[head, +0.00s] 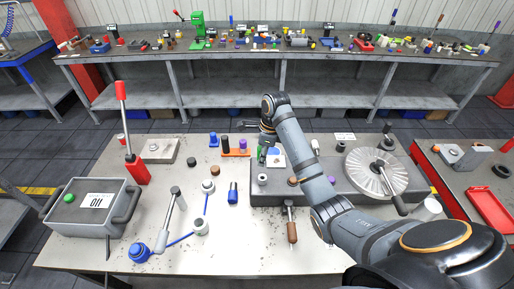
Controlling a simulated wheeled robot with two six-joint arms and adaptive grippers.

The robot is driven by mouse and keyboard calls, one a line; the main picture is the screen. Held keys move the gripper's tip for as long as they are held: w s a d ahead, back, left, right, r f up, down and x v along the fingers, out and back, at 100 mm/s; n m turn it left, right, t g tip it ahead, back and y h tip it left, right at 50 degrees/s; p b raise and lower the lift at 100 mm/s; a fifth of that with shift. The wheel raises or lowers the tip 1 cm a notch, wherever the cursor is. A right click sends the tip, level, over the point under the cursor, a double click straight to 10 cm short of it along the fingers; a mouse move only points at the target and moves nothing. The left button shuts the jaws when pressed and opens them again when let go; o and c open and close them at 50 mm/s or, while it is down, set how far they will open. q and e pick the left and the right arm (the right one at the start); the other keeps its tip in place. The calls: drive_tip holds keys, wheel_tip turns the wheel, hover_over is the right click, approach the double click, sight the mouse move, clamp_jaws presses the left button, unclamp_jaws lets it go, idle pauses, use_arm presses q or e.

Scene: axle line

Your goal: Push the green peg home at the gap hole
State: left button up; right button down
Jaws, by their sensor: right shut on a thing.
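My right arm reaches in from the lower right, and my right gripper (264,148) points down over the left back part of the dark grey fixture block (330,186). It is shut on the green peg (261,156), a thin green piece showing below the wrist. The peg's lower end is at a small light plate on the block; I cannot tell how deep it sits. The gap hole is not clearly visible from here. My left gripper is not in view.
A large silver disc (372,176) with a lever is on the block's right side. An orange tray (236,153) with pegs stands left of the gripper. A grey control box (92,208), red lever (136,170) and blue-jointed linkage (140,252) occupy the left.

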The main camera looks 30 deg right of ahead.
drive_tip(key=f, duration=0.2)
drive_tip(key=s+f, duration=0.1)
drive_tip(key=f, duration=0.1)
drive_tip(key=shift+f+b, duration=0.3)
drive_tip(key=shift+b, duration=0.1)
drive_tip(key=shift+f, duration=0.25)
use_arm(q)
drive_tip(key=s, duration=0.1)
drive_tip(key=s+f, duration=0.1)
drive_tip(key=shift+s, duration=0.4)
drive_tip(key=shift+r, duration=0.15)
use_arm(e)
drive_tip(key=shift+p, duration=0.45)
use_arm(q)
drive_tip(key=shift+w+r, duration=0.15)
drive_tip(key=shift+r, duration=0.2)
